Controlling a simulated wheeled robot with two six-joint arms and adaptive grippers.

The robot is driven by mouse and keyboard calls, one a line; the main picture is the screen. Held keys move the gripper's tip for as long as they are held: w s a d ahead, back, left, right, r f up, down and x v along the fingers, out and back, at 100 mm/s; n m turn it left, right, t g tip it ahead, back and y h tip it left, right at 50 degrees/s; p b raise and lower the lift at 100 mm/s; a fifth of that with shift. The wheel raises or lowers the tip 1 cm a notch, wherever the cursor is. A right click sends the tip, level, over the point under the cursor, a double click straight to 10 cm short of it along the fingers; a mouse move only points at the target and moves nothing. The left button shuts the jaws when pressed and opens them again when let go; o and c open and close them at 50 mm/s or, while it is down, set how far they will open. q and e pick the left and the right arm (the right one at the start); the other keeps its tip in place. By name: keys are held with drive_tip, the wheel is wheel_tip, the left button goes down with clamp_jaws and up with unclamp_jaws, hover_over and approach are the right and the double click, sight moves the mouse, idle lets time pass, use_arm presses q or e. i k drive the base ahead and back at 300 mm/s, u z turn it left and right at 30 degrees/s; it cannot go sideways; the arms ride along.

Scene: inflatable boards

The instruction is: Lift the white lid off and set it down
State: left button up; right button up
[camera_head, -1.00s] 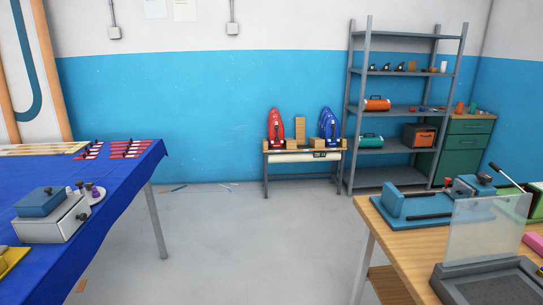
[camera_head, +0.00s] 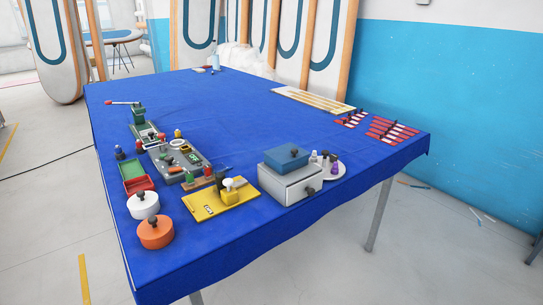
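Neither of my grippers shows in the head view.
Right of the lid are a yellow board (camera_head: 206,206) and a grey box with a blue top (camera_head: 287,178). Behind it are red (camera_head: 139,186) and green (camera_head: 133,169) trays and a grey panel (camera_head: 180,163) with several parts. The table's middle and back are largely clear.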

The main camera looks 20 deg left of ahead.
sight(144, 200)
drive_tip(key=u, duration=0.3)
drive_tip(key=i, duration=1.1)
drive_tip(key=u, duration=2)
drive_tip(key=k, duration=0.5)
drive_tip(key=z, duration=1.15)
drive_tip(key=i, duration=0.35)
drive_tip(key=u, duration=0.25)
